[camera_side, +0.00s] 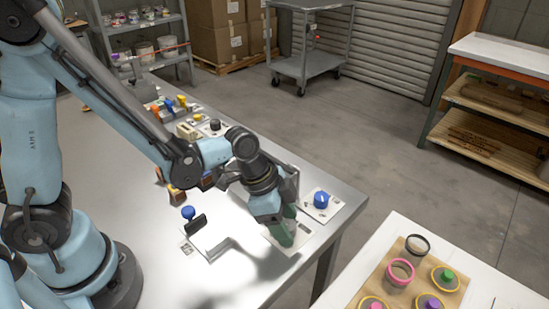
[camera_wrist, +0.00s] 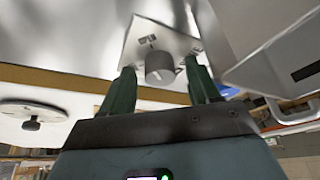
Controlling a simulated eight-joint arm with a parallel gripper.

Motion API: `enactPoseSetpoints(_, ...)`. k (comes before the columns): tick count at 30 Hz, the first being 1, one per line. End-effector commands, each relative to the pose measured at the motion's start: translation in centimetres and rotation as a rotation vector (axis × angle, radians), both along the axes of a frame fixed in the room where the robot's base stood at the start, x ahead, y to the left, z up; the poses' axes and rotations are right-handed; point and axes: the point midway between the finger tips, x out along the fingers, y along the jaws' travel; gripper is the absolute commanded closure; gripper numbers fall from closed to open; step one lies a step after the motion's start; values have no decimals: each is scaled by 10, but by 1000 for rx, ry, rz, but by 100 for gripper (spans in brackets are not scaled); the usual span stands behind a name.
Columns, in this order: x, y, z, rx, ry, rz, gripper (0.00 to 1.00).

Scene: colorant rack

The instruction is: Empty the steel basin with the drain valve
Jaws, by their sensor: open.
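My gripper (camera_wrist: 162,85) is open. In the wrist view its two dark green fingers stand on either side of a grey round knob (camera_wrist: 160,68) on a pale plate (camera_wrist: 140,48) with small dark markings. I cannot tell whether the fingers touch the knob. In the side view my gripper (camera_side: 282,236) points down over a pale plate near the table's front right edge, and hides what lies between its fingers. I cannot make out the steel basin for certain, nor whether this knob is its drain valve.
A blue knob (camera_side: 320,200) on a plate stands just right of my gripper. A blue-topped lever (camera_side: 188,212) stands to its left. Several small fixtures line the table's back. A grey box (camera_wrist: 270,50) is close by in the wrist view. A white table (camera_side: 385,245) holds colored rings.

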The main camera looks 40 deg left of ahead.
Motion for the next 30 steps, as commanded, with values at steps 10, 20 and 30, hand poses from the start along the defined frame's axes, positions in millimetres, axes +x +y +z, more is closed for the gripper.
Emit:
enactPoseSetpoints(10, 0, 0, 0, 0, 0, 0, 57)
enactPoseSetpoints(20, 0, 0, 0, 0, 1, 2, 95)
enactPoseSetpoints(30, -1, -1, 0, 1, 0, 93, 95)
